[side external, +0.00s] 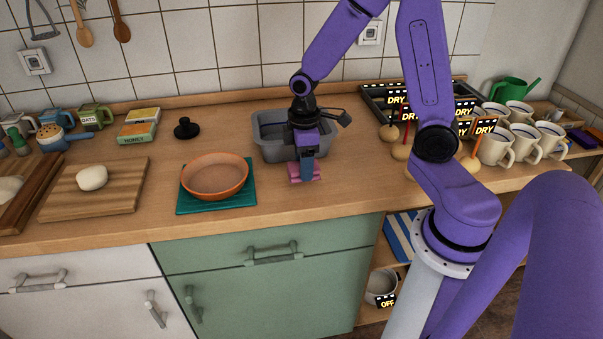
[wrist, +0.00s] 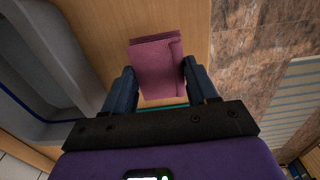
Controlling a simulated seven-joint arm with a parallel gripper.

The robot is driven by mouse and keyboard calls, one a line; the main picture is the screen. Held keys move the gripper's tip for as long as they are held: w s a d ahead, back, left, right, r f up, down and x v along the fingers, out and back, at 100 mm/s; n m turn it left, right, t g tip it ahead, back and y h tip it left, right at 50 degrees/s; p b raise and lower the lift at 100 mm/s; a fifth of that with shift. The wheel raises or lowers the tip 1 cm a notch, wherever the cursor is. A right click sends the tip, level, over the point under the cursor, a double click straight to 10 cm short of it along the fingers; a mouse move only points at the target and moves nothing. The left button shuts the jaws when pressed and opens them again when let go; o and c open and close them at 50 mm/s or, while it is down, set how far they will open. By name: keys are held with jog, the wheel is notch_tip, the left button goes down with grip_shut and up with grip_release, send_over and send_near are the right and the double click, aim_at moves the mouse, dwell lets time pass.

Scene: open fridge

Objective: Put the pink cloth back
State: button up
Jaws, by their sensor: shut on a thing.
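The pink cloth (side external: 294,179) is a small folded stack on the wooden counter, in front of the grey basin (side external: 266,152). My gripper (side external: 307,176) points down at it. In the wrist view the folded cloth (wrist: 157,68) lies between the two dark fingers of my gripper (wrist: 158,78), which are shut on it. The side view does not show clearly whether the cloth touches the counter. The cloth's underside is hidden.
A terracotta bowl (side external: 214,172) stands on a teal mat (side external: 243,205) just left of the cloth. White mugs (side external: 494,147) and a dark tray (side external: 375,90) with "DRY" signs stand to the right. A black knob-like lid (side external: 186,129) lies behind the bowl. The counter's front edge is close.

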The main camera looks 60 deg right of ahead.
jog(key=shift+w+f, duration=0.25)
jog(key=shift+f, duration=0.1)
jog(key=shift+w+f, duration=0.1)
jog(key=shift+f, duration=1.5)
jog(key=shift+f, duration=0.15)
jog(key=o, duration=0.9)
jog(key=shift+o, duration=0.2)
